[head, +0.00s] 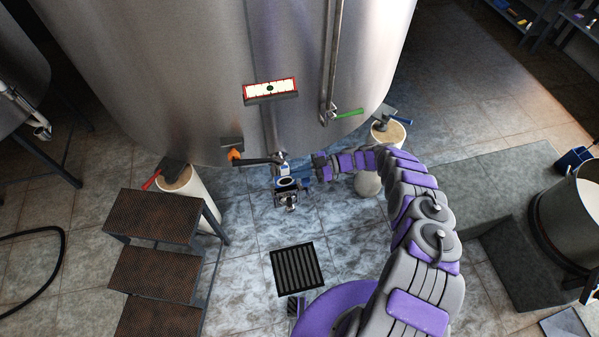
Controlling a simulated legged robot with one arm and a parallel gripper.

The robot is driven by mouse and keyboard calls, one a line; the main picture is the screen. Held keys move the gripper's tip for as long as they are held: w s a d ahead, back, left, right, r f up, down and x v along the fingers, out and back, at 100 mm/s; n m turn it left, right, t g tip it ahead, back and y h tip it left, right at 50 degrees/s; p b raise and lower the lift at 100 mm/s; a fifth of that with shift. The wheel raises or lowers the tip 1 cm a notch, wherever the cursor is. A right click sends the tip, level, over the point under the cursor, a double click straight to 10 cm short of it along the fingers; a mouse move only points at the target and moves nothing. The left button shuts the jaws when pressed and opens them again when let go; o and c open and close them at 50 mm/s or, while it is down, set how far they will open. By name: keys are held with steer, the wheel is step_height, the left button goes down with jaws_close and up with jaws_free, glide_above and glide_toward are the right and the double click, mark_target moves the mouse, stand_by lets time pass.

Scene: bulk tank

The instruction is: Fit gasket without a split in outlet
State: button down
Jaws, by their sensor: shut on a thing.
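The tank outlet (283,168) comes out low on the front of the large steel tank (190,75). My gripper (301,182) reaches it from the right and is shut on a small blue-rimmed ring, which looks like the gasket (287,184). The ring is right at the outlet's mouth; I cannot tell whether it touches or is seated. It is too small to show whether it has a split. A small metal fitting (291,204), perhaps a clamp, shows just below the ring.
A black lever with an orange end (236,156) sticks out left of the outlet. A floor drain grate (297,269) lies below. Brown steps (157,219) stand at left, a steel pot (571,218) at right.

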steer(key=shift+f+b, duration=0.9)
steer(key=shift+r, duration=0.25)
steer(key=shift+r+p, duration=0.55)
steer(key=shift+p, duration=0.15)
steer(key=shift+a, duration=0.1)
stand_by(1.3)
steer(key=shift+f+b, duration=0.8)
steer(key=shift+b, duration=0.25)
steer(key=c, duration=1.2)
jaws_free()
